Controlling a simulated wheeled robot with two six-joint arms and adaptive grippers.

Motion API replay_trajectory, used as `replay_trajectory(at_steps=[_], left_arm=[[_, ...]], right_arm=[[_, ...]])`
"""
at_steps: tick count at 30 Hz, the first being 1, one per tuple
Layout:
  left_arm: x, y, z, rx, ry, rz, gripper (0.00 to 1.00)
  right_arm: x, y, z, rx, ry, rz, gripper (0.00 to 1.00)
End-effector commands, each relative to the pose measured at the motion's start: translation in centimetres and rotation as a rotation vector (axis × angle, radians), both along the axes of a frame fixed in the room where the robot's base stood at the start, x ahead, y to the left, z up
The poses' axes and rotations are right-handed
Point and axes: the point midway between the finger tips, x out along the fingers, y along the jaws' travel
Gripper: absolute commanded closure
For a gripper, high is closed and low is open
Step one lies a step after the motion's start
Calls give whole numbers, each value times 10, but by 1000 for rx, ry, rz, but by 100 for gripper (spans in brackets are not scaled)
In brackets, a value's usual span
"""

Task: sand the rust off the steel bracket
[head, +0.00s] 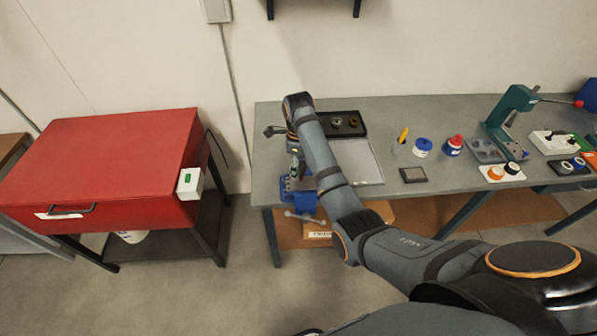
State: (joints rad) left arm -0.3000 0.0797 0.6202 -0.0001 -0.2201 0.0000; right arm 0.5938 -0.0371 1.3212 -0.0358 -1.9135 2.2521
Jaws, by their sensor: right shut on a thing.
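My right gripper (292,160) is at the left end of the grey workbench, pointing down over a blue vise (302,200). It is shut on a small tool, mostly hidden by the gripper and arm, so its shape is unclear. The vise is at the bench's front edge, its handle hanging below. I cannot make out the steel bracket or any rust; the area at the vise jaws is small and partly covered by my arm. My left gripper is not in view.

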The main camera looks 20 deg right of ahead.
Motion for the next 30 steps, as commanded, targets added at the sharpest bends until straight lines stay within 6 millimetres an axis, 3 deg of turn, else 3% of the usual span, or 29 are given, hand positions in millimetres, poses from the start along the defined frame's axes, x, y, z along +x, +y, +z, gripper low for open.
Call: replay_trajectory(at_steps=[11, 21, 30], left_arm=[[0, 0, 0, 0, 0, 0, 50], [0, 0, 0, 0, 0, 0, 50], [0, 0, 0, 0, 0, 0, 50]], right_arm=[[0, 0, 5, -1, -1, 0, 69], [0, 0, 33, 0, -2, 0, 69], [0, 0, 34, -1, -1, 0, 69]])
